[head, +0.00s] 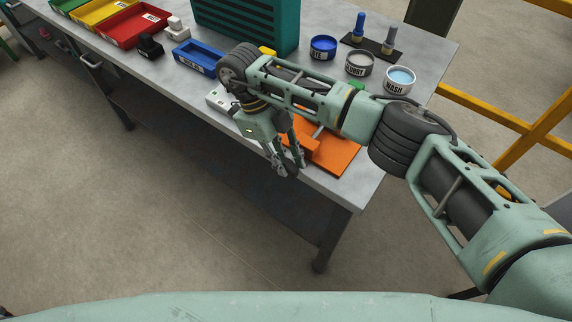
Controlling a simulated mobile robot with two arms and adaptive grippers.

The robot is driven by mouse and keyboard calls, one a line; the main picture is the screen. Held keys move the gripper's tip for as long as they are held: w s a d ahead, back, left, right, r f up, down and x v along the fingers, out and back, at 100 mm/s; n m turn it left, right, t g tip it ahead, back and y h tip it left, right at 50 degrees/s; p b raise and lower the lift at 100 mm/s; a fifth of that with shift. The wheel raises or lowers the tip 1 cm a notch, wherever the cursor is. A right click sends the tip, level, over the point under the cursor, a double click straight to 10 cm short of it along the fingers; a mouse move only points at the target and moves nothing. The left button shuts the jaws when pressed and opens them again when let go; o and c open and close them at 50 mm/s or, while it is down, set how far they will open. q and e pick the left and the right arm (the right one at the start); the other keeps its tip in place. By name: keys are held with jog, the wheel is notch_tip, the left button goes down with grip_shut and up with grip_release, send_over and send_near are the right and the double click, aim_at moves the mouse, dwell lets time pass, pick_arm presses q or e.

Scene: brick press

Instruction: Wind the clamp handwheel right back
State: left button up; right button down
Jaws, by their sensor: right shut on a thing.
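The orange clamp (337,156) sits at the front right corner of the grey bench, partly hidden behind my right arm and gripper. My right gripper (286,166) points down at the bench's front edge, just left of the orange body. Its fingers are shut on the clamp's dark handwheel (285,172), which is mostly covered by the fingers. How far the clamp's screw is wound cannot be told from here. My left gripper is not in view.
On the grey bench (408,100) stand blue, grey and light-blue tubs (323,47), and two upright tools on a black stand (371,48). A teal louvred box (247,22) and a blue tray (197,58) are further left. Floor in front is clear.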

jog(key=shift+w+a+g+h+b, duration=0.1)
jog(key=shift+a+g+h+b, duration=0.15)
jog(key=shift+g+h, duration=0.45)
jog(key=shift+h, duration=0.3)
jog(key=c, duration=1.6)
grip_release()
jog(key=shift+w+r, duration=0.1)
jog(key=shift+r, duration=0.5)
notch_tip(320, 180, up, 9)
jog(key=shift+f+b, duration=0.15)
jog(key=shift+b, duration=0.15)
